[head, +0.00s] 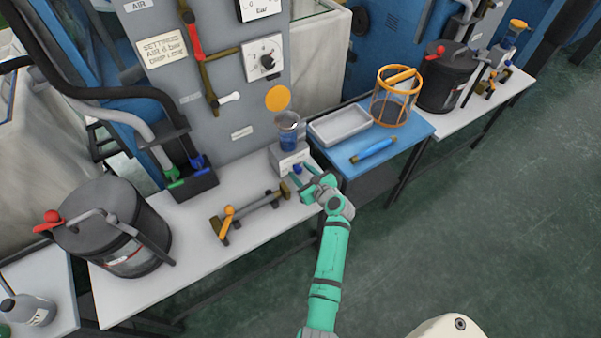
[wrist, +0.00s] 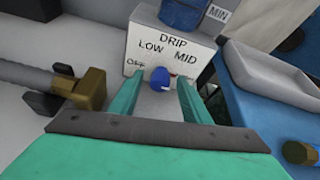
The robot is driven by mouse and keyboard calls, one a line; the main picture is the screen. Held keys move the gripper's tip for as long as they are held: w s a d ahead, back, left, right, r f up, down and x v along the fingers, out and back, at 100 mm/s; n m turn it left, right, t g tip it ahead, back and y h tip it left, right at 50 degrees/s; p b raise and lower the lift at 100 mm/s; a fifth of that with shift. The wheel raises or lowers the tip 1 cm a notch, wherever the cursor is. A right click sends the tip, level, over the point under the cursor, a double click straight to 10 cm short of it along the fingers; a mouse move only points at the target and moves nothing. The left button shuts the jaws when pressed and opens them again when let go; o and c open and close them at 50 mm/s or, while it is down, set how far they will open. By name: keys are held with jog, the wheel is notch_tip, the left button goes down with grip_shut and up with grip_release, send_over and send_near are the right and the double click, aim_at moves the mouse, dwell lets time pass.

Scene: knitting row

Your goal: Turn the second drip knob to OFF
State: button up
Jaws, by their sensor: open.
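A small blue knob (wrist: 160,78) sits on the front of a pale drip box (wrist: 150,42). The box face reads DRIP, LOW and MID, with a partly covered label at left that looks like OFF. A small reddish mark shows at the knob's right, under MID; I cannot tell the setting for sure. My gripper (wrist: 161,88) is open, with its green fingers either side of the knob and a gap to each. In the head view my gripper (head: 305,182) is at the front of the drip box (head: 288,158), on the white bench's right end.
A brass valve pipe (head: 255,209) lies close on the left.

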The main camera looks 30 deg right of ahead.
jog(key=shift+w+a, duration=0.1)
jog(key=shift+a, duration=0.1)
jog(key=shift+c, duration=1.1)
jog(key=c, duration=0.5)
jog(key=shift+d, duration=0.25)
jog(key=c, duration=0.3)
jog(key=shift+s+d, duration=0.2)
jog(key=shift+s, duration=0.2)
jog(key=shift+f, duration=0.1)
jog(key=shift+a, duration=0.15)
